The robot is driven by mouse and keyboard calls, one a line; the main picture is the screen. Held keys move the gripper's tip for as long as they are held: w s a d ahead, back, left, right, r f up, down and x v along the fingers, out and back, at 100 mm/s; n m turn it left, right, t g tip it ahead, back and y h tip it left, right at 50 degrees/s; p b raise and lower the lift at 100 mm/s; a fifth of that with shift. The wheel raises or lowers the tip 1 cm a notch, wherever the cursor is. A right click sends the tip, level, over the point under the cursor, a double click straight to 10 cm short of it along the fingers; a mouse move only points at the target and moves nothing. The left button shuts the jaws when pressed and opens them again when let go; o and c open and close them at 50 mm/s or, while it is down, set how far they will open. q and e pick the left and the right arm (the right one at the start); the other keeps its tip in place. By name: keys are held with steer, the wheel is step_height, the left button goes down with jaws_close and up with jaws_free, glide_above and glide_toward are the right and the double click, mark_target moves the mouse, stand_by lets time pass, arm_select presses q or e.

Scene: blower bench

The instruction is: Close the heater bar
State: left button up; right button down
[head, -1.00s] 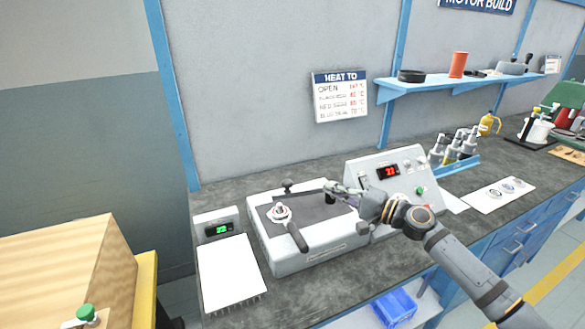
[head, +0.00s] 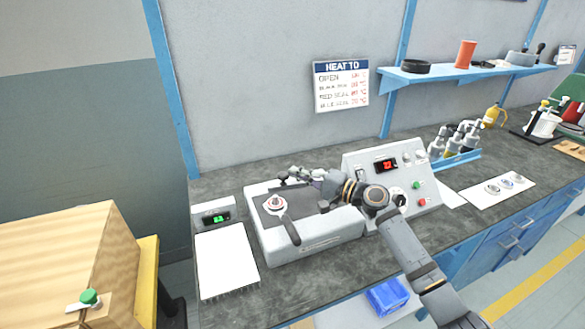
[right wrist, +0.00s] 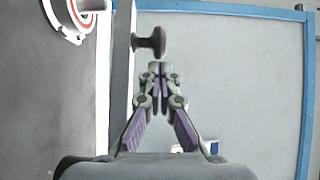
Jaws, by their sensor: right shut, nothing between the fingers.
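The white heater unit (head: 312,243) sits on the bench with a dark top plate (head: 304,201). A grey bar (right wrist: 121,70) with a dark knob (right wrist: 150,42) on its side shows in the right wrist view; I take it as the heater bar. In the head view, my right gripper (head: 289,177) is at the unit's back edge and mostly hides the bar. Its fingers are shut and empty, with the fingertips (right wrist: 160,70) close beside the knob; I cannot tell if they touch. My left gripper is out of view.
A control box (head: 405,208) with a red display is close on the right. A white sheet (head: 226,262) and a green display (head: 215,218) lie left. Bottles (head: 462,140) stand farther right.

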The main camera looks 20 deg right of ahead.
steer(key=shift+x, duration=1.05)
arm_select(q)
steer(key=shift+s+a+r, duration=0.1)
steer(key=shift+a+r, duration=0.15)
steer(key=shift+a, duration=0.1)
arm_select(e)
steer(key=shift+s+a+f+b, duration=0.1)
steer(key=shift+s+f+b, duration=0.15)
steer(key=shift+s, duration=0.5)
steer(key=shift+s+r, duration=0.2)
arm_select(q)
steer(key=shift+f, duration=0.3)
arm_select(e)
steer(key=shift+w, duration=0.1)
